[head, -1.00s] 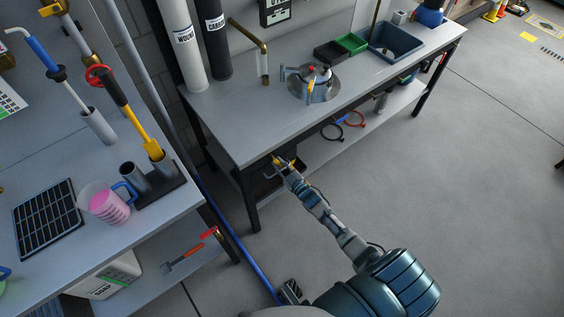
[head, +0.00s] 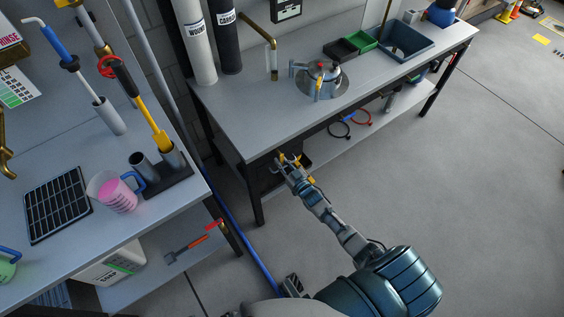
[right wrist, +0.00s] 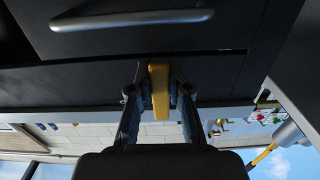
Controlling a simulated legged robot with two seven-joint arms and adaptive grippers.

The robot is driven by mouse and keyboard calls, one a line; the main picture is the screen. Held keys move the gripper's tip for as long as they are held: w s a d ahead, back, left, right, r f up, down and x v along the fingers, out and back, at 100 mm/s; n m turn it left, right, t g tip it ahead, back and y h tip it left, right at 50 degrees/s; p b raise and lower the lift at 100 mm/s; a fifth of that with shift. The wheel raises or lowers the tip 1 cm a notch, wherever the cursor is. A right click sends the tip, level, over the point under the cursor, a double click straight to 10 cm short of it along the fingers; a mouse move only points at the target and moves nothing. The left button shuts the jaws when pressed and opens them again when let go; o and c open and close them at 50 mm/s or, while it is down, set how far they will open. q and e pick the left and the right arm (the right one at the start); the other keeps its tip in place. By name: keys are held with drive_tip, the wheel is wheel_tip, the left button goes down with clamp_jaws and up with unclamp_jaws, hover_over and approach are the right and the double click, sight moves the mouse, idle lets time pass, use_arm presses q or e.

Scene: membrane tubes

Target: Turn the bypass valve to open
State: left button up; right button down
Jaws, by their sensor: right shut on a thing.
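My right gripper (head: 284,164) is under the front edge of the far bench, near its left end. In the right wrist view my right gripper (right wrist: 160,100) has its two dark fingers on either side of a flat yellow lever (right wrist: 160,92), and it is shut on that lever. The lever sticks out beside a dark panel. I take it for the bypass valve's handle, but no label is readable. The valve body is hidden, so its setting cannot be told. Small yellow parts also show by the gripper in the head view. My left gripper is not in view.
The far bench (head: 235,122) carries a round metal vessel (head: 320,80) and a blue-grey bin (head: 405,42). A dark drawer front with a grey bar handle (right wrist: 130,20) is close to the gripper. A nearer bench at left holds a pink-filled jug (head: 117,196). Open floor lies right.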

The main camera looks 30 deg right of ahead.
drive_tip(key=shift+r, duration=0.15)
drive_tip(key=c, duration=1.1)
unclamp_jaws()
drive_tip(key=s, duration=0.8)
drive_tip(key=s+d, duration=0.1)
drive_tip(key=s, duration=0.3)
drive_tip(key=shift+w, duration=0.1)
